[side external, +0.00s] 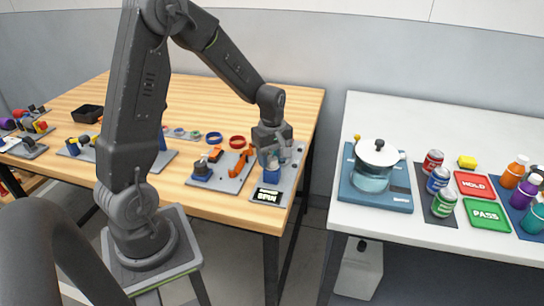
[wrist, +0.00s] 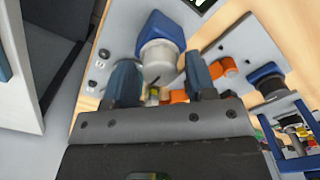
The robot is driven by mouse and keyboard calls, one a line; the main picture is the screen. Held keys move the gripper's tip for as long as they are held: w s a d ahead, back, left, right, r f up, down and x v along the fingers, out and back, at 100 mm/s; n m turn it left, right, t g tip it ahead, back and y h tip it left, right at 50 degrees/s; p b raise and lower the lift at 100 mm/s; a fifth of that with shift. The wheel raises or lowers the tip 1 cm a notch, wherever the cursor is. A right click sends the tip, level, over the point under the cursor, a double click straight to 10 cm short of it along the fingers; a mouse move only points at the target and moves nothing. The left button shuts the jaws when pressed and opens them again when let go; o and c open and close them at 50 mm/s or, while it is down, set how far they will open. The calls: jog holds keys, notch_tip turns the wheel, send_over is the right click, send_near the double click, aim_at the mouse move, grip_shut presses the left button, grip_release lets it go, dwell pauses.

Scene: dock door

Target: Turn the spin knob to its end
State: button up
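The spin station is a grey board (side external: 285,185) with a black "SPIN" label (side external: 268,196) at the right end of the wooden table. A blue block (side external: 271,176) stands on it. In the wrist view the blue part (wrist: 161,32) carries a pale silver round knob (wrist: 162,66). My gripper (side external: 271,160) points down at this station and partly hides it. In the wrist view my gripper (wrist: 162,75) has its fingers apart, one on either side of the silver knob. I cannot tell whether they touch it.
A board with orange parts (side external: 240,163) and another blue part stands just left of the station. Red (side external: 237,142) and blue rings (side external: 214,138) lie behind. A white table (side external: 430,120) with a pot (side external: 374,165), cans and bottles is at the right, across a gap.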

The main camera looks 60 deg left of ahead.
jog(key=c, duration=0.7)
